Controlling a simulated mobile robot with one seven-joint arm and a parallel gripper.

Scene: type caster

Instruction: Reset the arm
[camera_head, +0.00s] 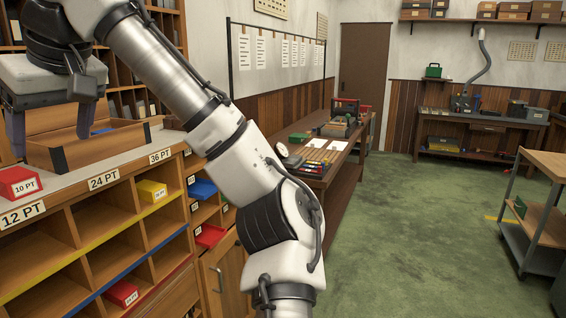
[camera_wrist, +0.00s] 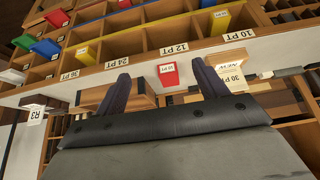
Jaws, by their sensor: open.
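My gripper (camera_head: 50,128) is at the upper left of the head view, above the cabinet's top ledge, with its fingers pointing down. In the wrist view my gripper (camera_wrist: 160,68) has its two dark fingers spread wide, with nothing held between them. A wooden tray (camera_head: 95,145) stands on the ledge beside and behind the fingers; I cannot tell whether they touch it. A red box marked 10 PT (camera_head: 18,183) sits on the ledge to the left, and a red box (camera_wrist: 168,74) shows beyond the finger gap.
The cabinet has labelled compartments holding a yellow box (camera_head: 152,190) and a red box (camera_head: 122,292). A long workbench (camera_head: 335,165) stands behind my arm. Green floor (camera_head: 410,230) is open to the right.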

